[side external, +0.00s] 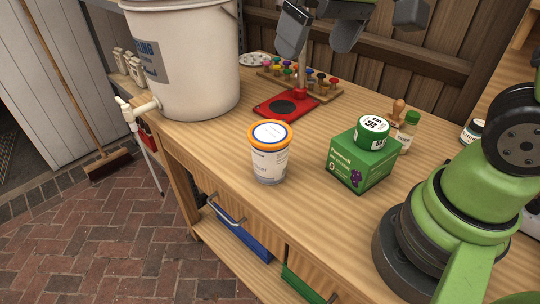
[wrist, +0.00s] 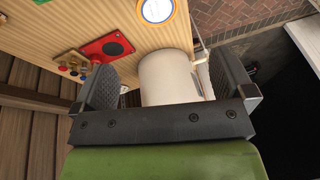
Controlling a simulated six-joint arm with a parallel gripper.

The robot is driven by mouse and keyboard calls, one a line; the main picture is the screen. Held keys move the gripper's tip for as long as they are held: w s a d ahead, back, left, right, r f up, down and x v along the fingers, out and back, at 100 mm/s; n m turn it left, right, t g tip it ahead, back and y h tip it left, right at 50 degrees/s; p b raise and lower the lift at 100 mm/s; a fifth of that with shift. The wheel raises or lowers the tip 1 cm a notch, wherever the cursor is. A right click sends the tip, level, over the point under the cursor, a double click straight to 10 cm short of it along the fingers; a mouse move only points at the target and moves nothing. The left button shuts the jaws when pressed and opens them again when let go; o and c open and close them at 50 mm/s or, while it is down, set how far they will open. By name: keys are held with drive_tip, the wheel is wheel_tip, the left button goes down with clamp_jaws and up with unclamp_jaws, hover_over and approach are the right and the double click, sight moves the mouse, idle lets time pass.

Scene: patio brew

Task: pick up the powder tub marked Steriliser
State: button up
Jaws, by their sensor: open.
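A white tub with an orange-rimmed, blue-ringed lid (side external: 267,160) stands upright near the front edge of the wooden bench. Its lid also shows at the top of the wrist view (wrist: 157,10). Its label is too small to read. A small green and white tub (side external: 372,132) sits on a green box (side external: 359,164) to the right; I cannot read its name either. My gripper (side external: 318,42) is open and empty, high over the back of the bench, apart from both tubs. In the wrist view, its fingers (wrist: 165,82) are spread wide.
A large white bucket (side external: 190,60) with a tap (side external: 135,112) stands at the left and shows between my fingers in the wrist view. A red stand (side external: 286,105) and a rack of coloured-top pieces (side external: 318,85) lie behind. A small bottle (side external: 408,130) stands behind the green box.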

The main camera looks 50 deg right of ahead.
sight(272, 133)
drive_tip(key=w+f+g, duration=0.1)
drive_tip(key=w+f, duration=0.1)
drive_tip(key=f, duration=0.1)
drive_tip(key=w+f+n+g, duration=0.1)
drive_tip(key=w+f, duration=0.1)
drive_tip(key=f, duration=0.1)
drive_tip(key=w+f+n+h, duration=0.1)
drive_tip(key=w+f, duration=0.2)
drive_tip(key=shift+a+f+g, duration=0.1)
drive_tip(key=shift+a+g, duration=0.15)
drive_tip(key=shift+g, duration=0.15)
drive_tip(key=shift+n+g, duration=0.3)
drive_tip(key=f, duration=0.4)
drive_tip(key=w+f, duration=0.1)
drive_tip(key=f, duration=0.1)
drive_tip(key=shift+f, duration=0.4)
drive_tip(key=f, duration=0.5)
drive_tip(key=shift+s+a+f, duration=0.15)
drive_tip(key=shift+s+f, duration=0.05)
drive_tip(key=shift+f, duration=0.15)
drive_tip(key=shift+c, duration=0.2)
